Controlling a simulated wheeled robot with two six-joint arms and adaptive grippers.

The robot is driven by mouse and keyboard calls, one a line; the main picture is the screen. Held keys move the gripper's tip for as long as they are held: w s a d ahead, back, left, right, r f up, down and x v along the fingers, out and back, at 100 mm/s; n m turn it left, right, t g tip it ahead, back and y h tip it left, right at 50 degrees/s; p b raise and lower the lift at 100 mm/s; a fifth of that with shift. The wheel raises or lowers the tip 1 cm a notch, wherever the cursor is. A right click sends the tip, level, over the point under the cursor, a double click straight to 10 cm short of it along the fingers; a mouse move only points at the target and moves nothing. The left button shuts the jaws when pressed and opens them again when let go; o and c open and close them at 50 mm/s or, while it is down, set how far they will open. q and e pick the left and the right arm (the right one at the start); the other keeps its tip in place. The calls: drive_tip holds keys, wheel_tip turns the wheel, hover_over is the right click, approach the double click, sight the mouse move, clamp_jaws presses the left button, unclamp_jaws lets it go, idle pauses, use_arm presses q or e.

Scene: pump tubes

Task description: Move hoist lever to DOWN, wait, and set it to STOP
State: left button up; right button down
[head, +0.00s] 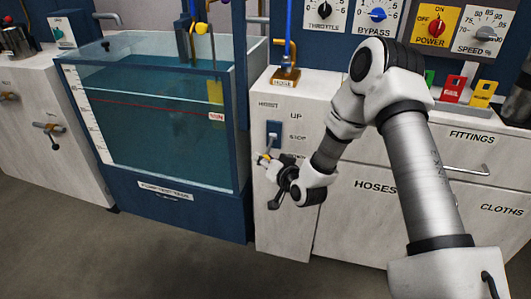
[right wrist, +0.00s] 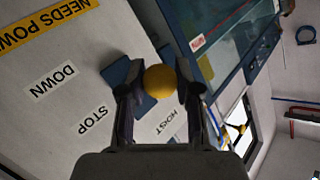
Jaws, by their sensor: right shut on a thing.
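The hoist lever's yellow ball knob (right wrist: 160,80) sits between the fingertips of my right gripper (right wrist: 154,92), which is shut on it. The lever's blue plate (head: 273,132) is on the white cabinet front, beside the labels UP (head: 296,116) and STOP (head: 297,137). In the head view my right gripper (head: 266,162) is at the lower end of this plate. The wrist view shows the labels DOWN (right wrist: 50,80) and STOP (right wrist: 92,118) beside the plate. My gripper covers part of the lever, so I cannot tell its exact setting. My left gripper is out of view.
A water tank (head: 160,130) with a red line stands left of the hoist cabinet. Drawers marked HOSES (head: 375,186) are to the right, behind my right arm. A control panel with dials (head: 376,14) is above. Open floor (head: 150,260) lies in front.

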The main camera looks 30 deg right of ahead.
drive_tip(key=shift+w+r+p, duration=0.1)
drive_tip(key=shift+r+p, duration=0.4)
drive_tip(key=shift+r, duration=0.3)
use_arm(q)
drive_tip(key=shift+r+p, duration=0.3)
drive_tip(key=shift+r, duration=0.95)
use_arm(e)
drive_tip(key=shift+r, duration=0.45)
drive_tip(key=c, duration=0.8)
unclamp_jaws()
drive_tip(key=shift+f, duration=0.1)
drive_tip(key=shift+s, duration=0.5)
drive_tip(key=v, duration=1.1)
drive_tip(key=shift+r, duration=0.3)
